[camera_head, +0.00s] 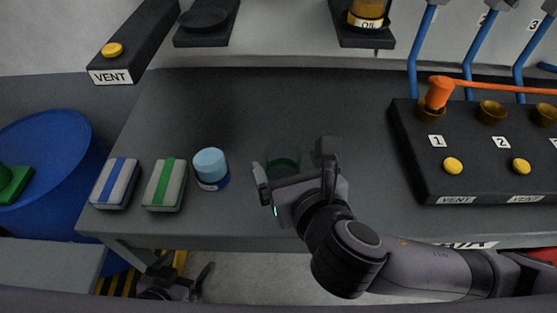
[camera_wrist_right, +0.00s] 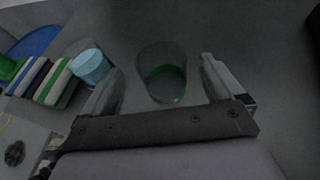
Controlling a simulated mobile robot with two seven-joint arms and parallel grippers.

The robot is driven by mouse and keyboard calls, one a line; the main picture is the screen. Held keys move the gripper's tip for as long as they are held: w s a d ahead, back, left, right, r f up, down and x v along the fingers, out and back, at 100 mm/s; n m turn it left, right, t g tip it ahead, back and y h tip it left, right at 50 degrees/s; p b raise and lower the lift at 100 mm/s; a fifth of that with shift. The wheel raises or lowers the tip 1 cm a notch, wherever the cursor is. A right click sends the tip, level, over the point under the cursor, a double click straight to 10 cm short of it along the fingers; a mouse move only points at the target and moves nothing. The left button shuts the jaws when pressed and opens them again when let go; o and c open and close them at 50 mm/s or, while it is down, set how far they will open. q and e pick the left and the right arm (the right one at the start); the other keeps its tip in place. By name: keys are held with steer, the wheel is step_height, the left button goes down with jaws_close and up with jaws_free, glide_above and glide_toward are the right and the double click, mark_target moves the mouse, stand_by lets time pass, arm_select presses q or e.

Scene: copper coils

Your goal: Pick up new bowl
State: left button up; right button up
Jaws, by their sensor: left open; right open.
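A dark, see-through bowl or cup with a green base (camera_head: 283,157) stands on the grey table, partly hidden behind my right gripper in the head view. In the right wrist view the green-based bowl (camera_wrist_right: 162,74) is between and just beyond the two fingers. My right gripper (camera_head: 291,167) is open and empty above the table, close to the bowl. Its open fingers also show in the right wrist view (camera_wrist_right: 160,90). My left gripper (camera_head: 178,280) is open and empty, low in front of the table edge.
A light-blue-lidded jar (camera_head: 210,168) stands left of the bowl. A green-striped block (camera_head: 165,185) and a blue-striped block (camera_head: 115,184) lie further left. A blue barrel (camera_head: 50,160) is beside the table. A black numbered rack (camera_head: 475,175) stands right.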

mark_target(278, 147)
steer(key=shift+b+x, duration=0.4)
steer(key=shift+x, duration=2.75)
steer(key=shift+w+r, duration=0.1)
steer(key=c, duration=1.1)
